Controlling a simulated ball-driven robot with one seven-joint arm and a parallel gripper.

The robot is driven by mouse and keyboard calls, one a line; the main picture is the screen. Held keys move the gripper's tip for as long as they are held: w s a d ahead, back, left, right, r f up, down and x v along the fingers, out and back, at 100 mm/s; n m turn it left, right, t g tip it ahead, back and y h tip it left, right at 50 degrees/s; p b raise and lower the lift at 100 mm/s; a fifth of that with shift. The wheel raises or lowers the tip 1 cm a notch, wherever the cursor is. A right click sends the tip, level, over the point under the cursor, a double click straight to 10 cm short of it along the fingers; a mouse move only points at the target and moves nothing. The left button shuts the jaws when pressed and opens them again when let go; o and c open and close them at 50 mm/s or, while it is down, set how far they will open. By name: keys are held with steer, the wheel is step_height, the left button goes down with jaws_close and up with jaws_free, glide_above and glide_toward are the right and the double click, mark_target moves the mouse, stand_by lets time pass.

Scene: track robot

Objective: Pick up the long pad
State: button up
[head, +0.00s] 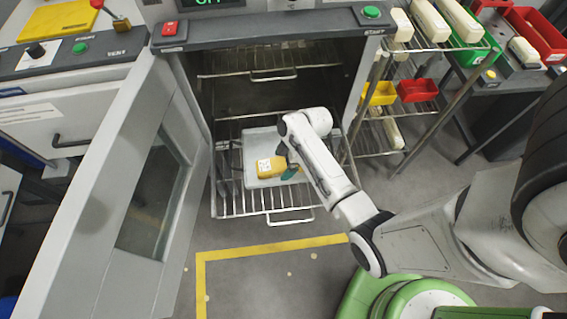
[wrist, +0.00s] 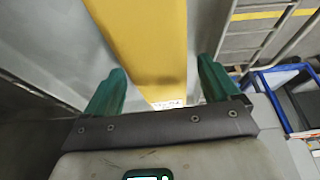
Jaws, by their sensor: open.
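A yellow pad (head: 268,168) with a white label lies in a pale tray (head: 252,148) on the pulled-out wire shelf of the open cabinet. In the wrist view the yellow pad (wrist: 150,40) runs lengthwise away from me, between the two green fingers. My gripper (head: 290,172) is at the pad's right end in the head view. In the wrist view my gripper (wrist: 163,78) is open, with a gap on each side of the pad. My wrist hides part of the tray's right side.
The cabinet door (head: 120,190) stands open at the left. An upper wire shelf (head: 270,72) is above the tray. A rack with a yellow bin (head: 380,94), a red bin (head: 417,90) and several cream blocks stands at the right.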

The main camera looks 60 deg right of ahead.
steer(key=shift+f, duration=0.15)
steer(key=shift+c, duration=0.4)
steer(key=c, duration=1)
